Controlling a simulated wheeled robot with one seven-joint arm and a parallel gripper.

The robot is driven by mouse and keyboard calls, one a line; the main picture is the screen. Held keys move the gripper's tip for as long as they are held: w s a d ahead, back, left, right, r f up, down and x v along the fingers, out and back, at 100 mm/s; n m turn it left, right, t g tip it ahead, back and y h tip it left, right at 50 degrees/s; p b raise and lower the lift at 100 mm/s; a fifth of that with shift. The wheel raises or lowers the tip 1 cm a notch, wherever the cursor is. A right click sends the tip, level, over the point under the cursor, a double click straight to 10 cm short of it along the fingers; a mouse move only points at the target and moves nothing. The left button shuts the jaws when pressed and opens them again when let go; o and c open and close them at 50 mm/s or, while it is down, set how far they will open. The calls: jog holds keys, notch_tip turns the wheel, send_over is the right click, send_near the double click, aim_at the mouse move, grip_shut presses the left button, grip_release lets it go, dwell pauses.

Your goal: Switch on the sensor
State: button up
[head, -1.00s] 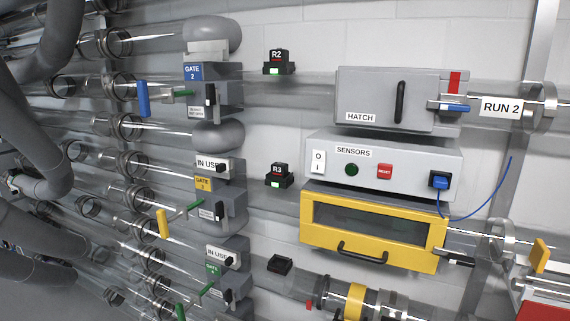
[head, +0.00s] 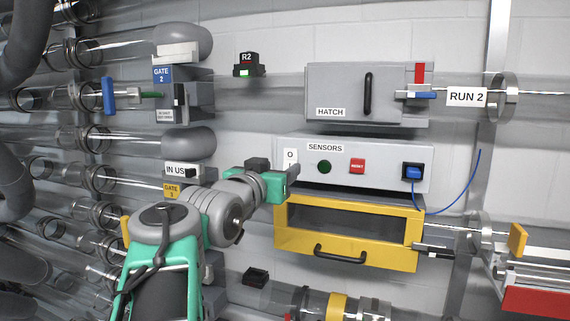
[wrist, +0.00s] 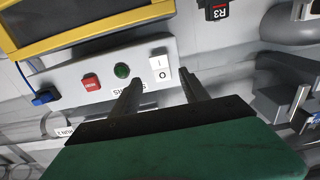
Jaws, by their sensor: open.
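The grey SENSORS box (head: 385,152) is on the wall, with a white rocker switch (head: 290,156) marked O and I at its left end. A dark green lamp (head: 324,166) looks unlit. My gripper (head: 291,174) is in front of the box's left end and hides the lower half of the switch. In the wrist view, seen upside down, the switch (wrist: 160,71) appears between the tips of my gripper (wrist: 161,79). The fingers are apart and empty. I cannot tell whether they touch the box, or which side of the switch is pressed in.
A red RESET button (head: 357,166) and a blue plug with its cable (head: 413,171) are on the same box. A yellow drawer with a window (head: 350,260) is just below. The HATCH box (head: 340,90) is above. Gate valves and clear tubes crowd the left.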

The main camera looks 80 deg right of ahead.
aim_at(290, 162)
jog(key=d, duration=0.1)
jog(key=d+p, duration=0.1)
jog(key=d, duration=0.1)
jog(key=d+p, duration=0.1)
jog(key=shift+s+d+r, duration=0.15)
jog(key=shift+s+d, duration=0.1)
jog(key=shift+d, duration=0.45)
jog(key=shift+f, duration=0.2)
grip_shut()
